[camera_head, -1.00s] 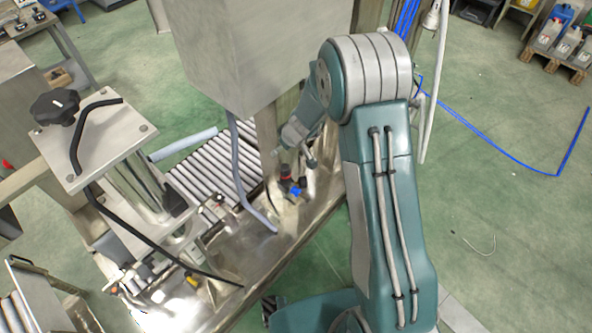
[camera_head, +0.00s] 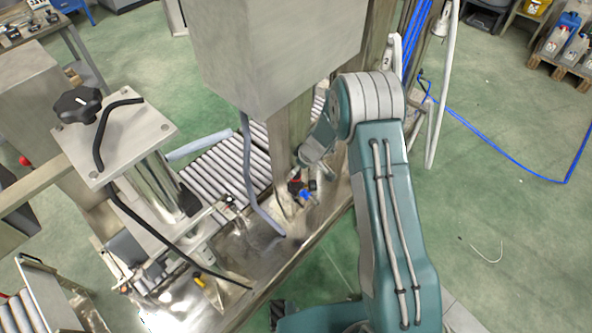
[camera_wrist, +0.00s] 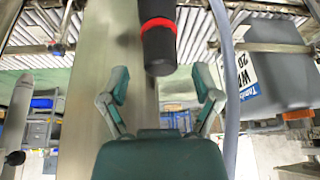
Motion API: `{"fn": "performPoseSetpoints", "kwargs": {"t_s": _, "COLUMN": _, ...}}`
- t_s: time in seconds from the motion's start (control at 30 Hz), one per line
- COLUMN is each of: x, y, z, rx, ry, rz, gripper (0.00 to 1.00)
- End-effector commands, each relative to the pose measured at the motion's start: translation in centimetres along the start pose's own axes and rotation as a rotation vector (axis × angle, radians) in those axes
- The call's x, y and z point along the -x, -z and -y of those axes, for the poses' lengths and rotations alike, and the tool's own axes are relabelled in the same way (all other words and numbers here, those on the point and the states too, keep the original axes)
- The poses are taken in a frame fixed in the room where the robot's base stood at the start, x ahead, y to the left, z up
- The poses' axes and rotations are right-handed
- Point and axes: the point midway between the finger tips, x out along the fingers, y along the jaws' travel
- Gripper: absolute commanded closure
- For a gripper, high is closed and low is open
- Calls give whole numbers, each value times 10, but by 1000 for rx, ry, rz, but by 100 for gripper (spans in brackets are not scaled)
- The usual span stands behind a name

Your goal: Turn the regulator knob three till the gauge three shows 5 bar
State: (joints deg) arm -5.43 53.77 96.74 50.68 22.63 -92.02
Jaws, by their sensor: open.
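A dark cylindrical regulator part with a red ring, likely the regulator knob (camera_wrist: 158,52), comes down from the top edge in the wrist view. My gripper (camera_wrist: 162,82) is open, with one finger on each side of it and gaps showing between. I see no contact. In the head view a small dark and red fitting, likely the same regulator (camera_head: 295,187), stands on the metal machine bed beside a blue part (camera_head: 306,196). The end of my arm is close to it there, but the fingertips are not clear. No gauge face can be read, and I cannot tell which regulator is number three.
A large metal box (camera_head: 265,60) on a post stands close to my arm. A grey hose (camera_head: 250,185) drops to the machine bed near the regulator. A grey canister (camera_wrist: 275,65) with a label is at the right in the wrist view.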

Motion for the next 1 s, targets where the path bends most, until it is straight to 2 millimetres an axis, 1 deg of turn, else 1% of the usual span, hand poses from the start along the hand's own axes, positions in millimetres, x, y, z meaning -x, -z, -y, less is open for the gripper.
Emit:
{"fn": "performPoseSetpoints", "kwargs": {"t_s": 0.03, "x": -8, "y": 0, "z": 1, "rx": 0, "ry": 2, "rz": 1, "gripper": 19}}
{"fn": "performPoseSetpoints", "kwargs": {"t_s": 0.1, "x": -15, "y": 0, "z": 0, "rx": 0, "ry": 1, "rz": 0, "gripper": 19}}
{"fn": "performPoseSetpoints", "kwargs": {"t_s": 0.2, "x": -21, "y": 0, "z": 0, "rx": 0, "ry": 0, "rz": 0, "gripper": 19}}
{"fn": "performPoseSetpoints", "kwargs": {"t_s": 0.47, "x": -23, "y": 0, "z": 0, "rx": 0, "ry": -1, "rz": -1, "gripper": 19}}
{"fn": "performPoseSetpoints", "kwargs": {"t_s": 0.5, "x": -23, "y": 0, "z": 0, "rx": 0, "ry": -1, "rz": -1, "gripper": 23}}
{"fn": "performPoseSetpoints", "kwargs": {"t_s": 0.57, "x": -23, "y": 0, "z": 0, "rx": 0, "ry": -1, "rz": -1, "gripper": 50}}
{"fn": "performPoseSetpoints", "kwargs": {"t_s": 0.6, "x": -23, "y": 0, "z": 0, "rx": 0, "ry": -1, "rz": -1, "gripper": 68}}
{"fn": "performPoseSetpoints", "kwargs": {"t_s": 0.67, "x": -23, "y": 0, "z": 0, "rx": 0, "ry": 0, "rz": -1, "gripper": 95}}
{"fn": "performPoseSetpoints", "kwargs": {"t_s": 0.7, "x": -23, "y": 0, "z": 0, "rx": 0, "ry": 0, "rz": -1, "gripper": 100}}
{"fn": "performPoseSetpoints", "kwargs": {"t_s": 0.87, "x": -23, "y": 1, "z": 0, "rx": -7, "ry": -4, "rz": -1, "gripper": 100}}
{"fn": "performPoseSetpoints", "kwargs": {"t_s": 1.0, "x": -22, "y": 1, "z": 0, "rx": -115, "ry": -49, "rz": -5, "gripper": 100}}
